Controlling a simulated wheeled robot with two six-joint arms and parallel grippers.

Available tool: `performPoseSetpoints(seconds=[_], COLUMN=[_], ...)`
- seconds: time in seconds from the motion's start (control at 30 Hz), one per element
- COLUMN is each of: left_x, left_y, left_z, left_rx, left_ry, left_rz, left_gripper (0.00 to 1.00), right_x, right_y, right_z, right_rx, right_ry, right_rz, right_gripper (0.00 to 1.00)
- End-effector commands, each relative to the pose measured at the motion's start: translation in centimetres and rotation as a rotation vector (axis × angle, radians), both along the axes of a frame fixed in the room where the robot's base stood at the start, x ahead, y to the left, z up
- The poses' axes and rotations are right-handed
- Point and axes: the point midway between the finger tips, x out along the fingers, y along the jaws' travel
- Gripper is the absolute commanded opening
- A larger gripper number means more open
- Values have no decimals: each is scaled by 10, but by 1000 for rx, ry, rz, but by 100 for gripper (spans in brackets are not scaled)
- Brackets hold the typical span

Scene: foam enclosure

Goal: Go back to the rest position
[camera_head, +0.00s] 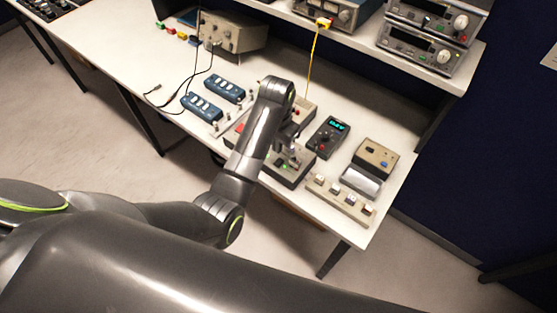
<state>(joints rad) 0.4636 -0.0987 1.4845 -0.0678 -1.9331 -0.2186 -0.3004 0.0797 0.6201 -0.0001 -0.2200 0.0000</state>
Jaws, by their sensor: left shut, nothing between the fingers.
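My left gripper (292,158) is at the end of my left arm, which reaches in from the left over the workbench (130,50). The gripper points down over a dark box (288,174) with a small green light, and it is shut and empty. I cannot tell whether its fingertips touch the box. My left forearm hides part of the red and beige devices behind it. My right gripper is not in view.
A black multimeter (328,137) with a lit display stands right of the gripper. A beige meter (375,160) and a strip with several switches (340,200) lie near the right edge. Blue blocks (202,107) lie left of the arm. Instruments (428,48) fill the back shelf.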

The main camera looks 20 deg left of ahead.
Motion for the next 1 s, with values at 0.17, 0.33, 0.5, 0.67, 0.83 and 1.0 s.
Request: performPoseSetpoints(seconds=[0.17,0.33,0.5,0.67,0.83,1.0], left_x=[0,0,-3,-29,-83,-143], left_y=[0,0,3,26,65,101], left_z=[0,0,-3,-21,-41,-47], left_rx=[0,0,0,-1,6,28], left_ry=[0,0,-3,-33,-98,-169], left_rz=[0,0,8,67,171,262], left_gripper=[0,0,0,0,0,0], right_x=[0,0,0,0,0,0], right_y=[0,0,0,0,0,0], right_z=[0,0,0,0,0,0], right_rx=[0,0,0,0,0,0], right_ry=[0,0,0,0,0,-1], right_rz=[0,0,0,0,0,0], right_gripper=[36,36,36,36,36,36])
